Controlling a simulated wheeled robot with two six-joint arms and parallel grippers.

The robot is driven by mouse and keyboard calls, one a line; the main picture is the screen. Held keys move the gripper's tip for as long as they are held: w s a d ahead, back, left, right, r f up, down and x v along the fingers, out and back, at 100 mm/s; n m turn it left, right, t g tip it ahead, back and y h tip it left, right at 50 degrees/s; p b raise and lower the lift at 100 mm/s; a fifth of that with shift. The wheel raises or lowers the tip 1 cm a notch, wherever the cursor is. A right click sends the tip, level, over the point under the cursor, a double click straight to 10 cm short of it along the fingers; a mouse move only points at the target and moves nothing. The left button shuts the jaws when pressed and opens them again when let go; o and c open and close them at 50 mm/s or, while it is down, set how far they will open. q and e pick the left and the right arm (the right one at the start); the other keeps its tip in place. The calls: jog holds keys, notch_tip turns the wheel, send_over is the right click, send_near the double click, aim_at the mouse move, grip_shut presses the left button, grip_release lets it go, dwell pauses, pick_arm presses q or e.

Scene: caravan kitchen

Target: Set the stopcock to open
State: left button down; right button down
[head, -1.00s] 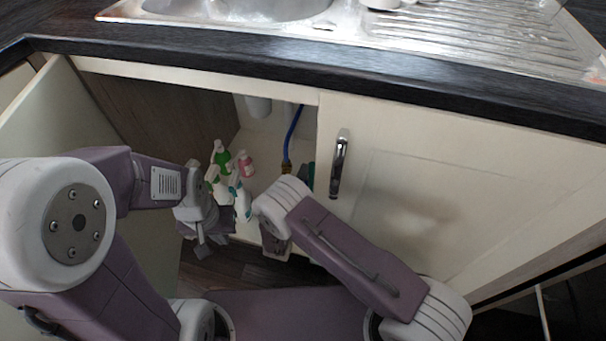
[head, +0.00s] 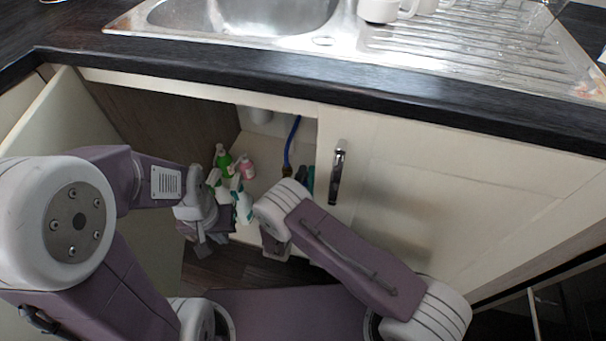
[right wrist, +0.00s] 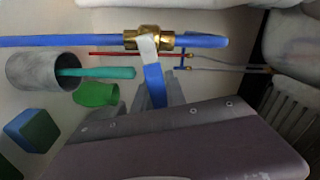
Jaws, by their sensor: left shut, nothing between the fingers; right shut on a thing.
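In the right wrist view, a brass stopcock (right wrist: 148,39) sits on a blue pipe (right wrist: 60,41) that runs sideways. Its lever (right wrist: 154,80), pale at the top and blue below, stands crosswise to the pipe. My right gripper (right wrist: 157,98) is shut on the lever's blue end; the grey fingers partly hide it. My left gripper (head: 204,238) is shut and empty at the cupboard opening, left of the stopcock.
A green bottle (head: 222,158), a pink bottle (head: 245,168) and white spray bottles (head: 242,203) stand in the cupboard near my left gripper. A closed door with a metal handle (head: 338,172) is on the right. The dark worktop edge (head: 300,79) overhangs the opening.

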jog(key=shift+w+a+r+n+p, duration=0.15)
jog(key=shift+r+n+p, duration=0.2)
jog(key=shift+n, duration=0.3)
jog(key=shift+s+a+r+n+p, duration=0.1)
jog(key=shift+r+n+p, duration=0.2)
jog(key=shift+n, duration=0.4)
jog(key=shift+w+a+r+n+p, duration=0.15)
jog(key=shift+r+n+p, duration=0.2)
jog(key=shift+n, duration=0.3)
jog(key=shift+s+f, duration=0.1)
jog(key=c, duration=1.4)
grip_release()
jog(key=shift+o, duration=0.2)
